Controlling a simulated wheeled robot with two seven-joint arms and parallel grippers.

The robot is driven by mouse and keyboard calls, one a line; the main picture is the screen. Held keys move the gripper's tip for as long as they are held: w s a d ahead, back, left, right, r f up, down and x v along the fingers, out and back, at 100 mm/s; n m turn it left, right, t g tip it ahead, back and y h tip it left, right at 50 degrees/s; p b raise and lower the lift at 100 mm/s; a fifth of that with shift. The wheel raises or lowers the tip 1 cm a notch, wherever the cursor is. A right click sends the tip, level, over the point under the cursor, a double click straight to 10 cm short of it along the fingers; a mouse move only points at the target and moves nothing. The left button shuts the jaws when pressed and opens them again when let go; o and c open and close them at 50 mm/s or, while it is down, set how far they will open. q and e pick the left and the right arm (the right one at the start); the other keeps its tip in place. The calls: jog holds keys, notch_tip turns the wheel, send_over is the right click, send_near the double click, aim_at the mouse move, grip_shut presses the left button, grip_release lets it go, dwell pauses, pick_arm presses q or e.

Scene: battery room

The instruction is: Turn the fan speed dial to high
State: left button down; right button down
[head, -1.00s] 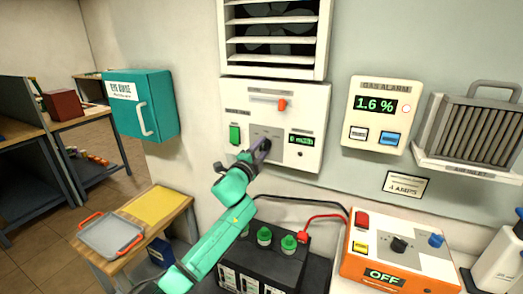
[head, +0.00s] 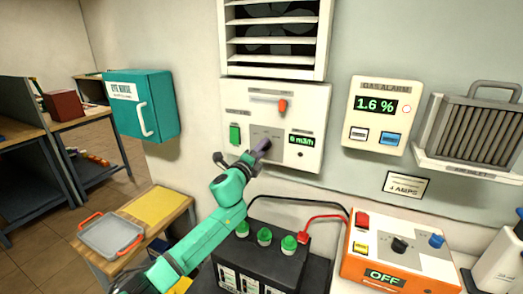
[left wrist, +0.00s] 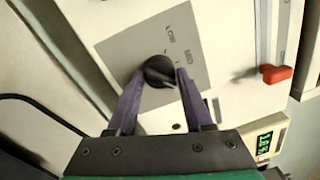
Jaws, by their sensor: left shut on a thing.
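The fan control panel (head: 310,165) is a white box on the wall below the fan vent. Its black speed dial (left wrist: 160,71) sits on a grey plate (left wrist: 192,40) in the left wrist view, with printed speed marks beside it, partly readable. My left gripper (head: 262,146) is at the dial; in the left wrist view its two purple fingers (left wrist: 158,84) are on either side of the knob, shut on it. In the head view the gripper hides the dial. The panel's display (head: 301,140) reads 0 m3/h. My right gripper is not in view.
A green button (head: 235,134) and an orange-red slider (head: 282,105) are on the same panel, close to my gripper. Below stand a black battery (head: 262,262) with green caps and an orange charger (head: 385,250) reading OFF. A gas alarm (head: 378,115) hangs to the right.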

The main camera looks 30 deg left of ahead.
pick_arm(q)
jog(key=shift+f, duration=0.25)
jog(key=shift+c, duration=2.4)
grip_release()
jog(key=shift+o, duration=0.8)
jog(key=shift+r, duration=0.1)
jog(key=s+b, duration=0.3)
jog(key=s, duration=1.1)
jog(key=shift+s+d+f+b, duration=0.25)
jog(key=shift+d+f+b, duration=0.1)
jog(key=shift+f, duration=0.1)
